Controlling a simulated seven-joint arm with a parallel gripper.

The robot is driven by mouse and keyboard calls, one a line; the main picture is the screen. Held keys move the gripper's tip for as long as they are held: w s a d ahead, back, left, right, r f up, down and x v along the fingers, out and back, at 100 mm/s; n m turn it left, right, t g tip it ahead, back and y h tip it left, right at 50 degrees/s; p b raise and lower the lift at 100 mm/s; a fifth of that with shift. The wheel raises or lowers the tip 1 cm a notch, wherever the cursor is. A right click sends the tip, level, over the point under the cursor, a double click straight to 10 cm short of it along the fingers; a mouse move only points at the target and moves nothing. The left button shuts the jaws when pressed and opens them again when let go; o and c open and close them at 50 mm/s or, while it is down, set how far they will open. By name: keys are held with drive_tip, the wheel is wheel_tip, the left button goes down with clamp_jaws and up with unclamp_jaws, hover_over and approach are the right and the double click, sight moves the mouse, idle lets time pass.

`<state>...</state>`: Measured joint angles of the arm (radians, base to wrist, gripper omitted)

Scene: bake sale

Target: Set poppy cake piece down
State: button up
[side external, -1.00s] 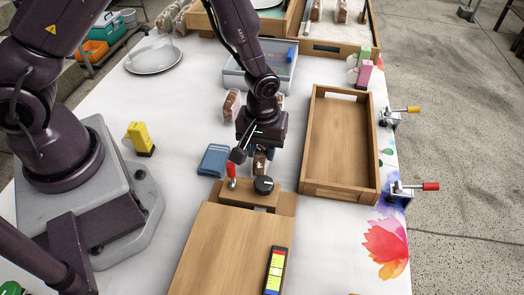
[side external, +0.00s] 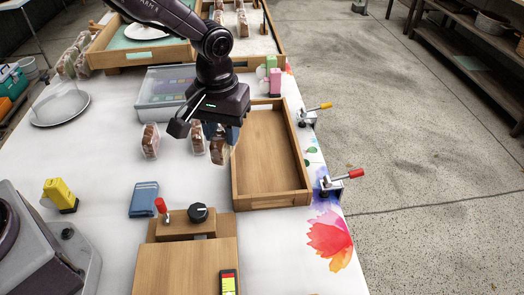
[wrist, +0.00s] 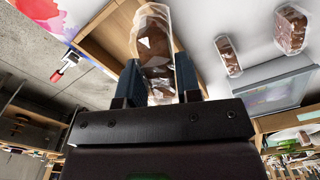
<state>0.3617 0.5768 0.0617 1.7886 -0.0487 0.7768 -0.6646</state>
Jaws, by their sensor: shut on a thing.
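My gripper (side external: 222,130) is shut on a brown cake piece (side external: 219,153) in clear wrap, beside the near-left wall of the wooden tray (side external: 236,185). In the wrist view the wrapped piece (wrist: 155,45) stands out between the two blue fingers of my gripper (wrist: 158,82). The tray (wrist: 108,25) lies beside it there. I cannot tell whether the piece touches the table. The tray looks empty. Two other wrapped pieces stand to the left, one farther off (side external: 150,141) and one close to the gripper (side external: 197,139); the wrist view shows both.
A lidded clear box (side external: 165,84) stands behind the pieces. A wooden device with a black knob (side external: 198,212), a blue folded item (side external: 144,199) and a yellow object (side external: 60,195) lie nearer. Toggle clamps (side external: 338,183) line the right edge.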

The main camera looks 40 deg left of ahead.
drive_tip(key=w+d+f, duration=0.1)
drive_tip(key=w+f, duration=0.1)
drive_tip(key=w, duration=0.1)
drive_tip(key=w+d+f, duration=0.1)
drive_tip(key=w+f, duration=0.2)
drive_tip(key=w+d+f, duration=0.1)
drive_tip(key=w+f, duration=0.2)
drive_tip(key=shift+w, duration=0.1)
drive_tip(key=shift+w+f, duration=0.2)
drive_tip(key=shift+f, duration=1.45)
drive_tip(key=shift+f, duration=0.1)
drive_tip(key=o, duration=0.6)
drive_tip(key=shift+o, duration=0.2)
wheel_tip(320, 180, up, 12)
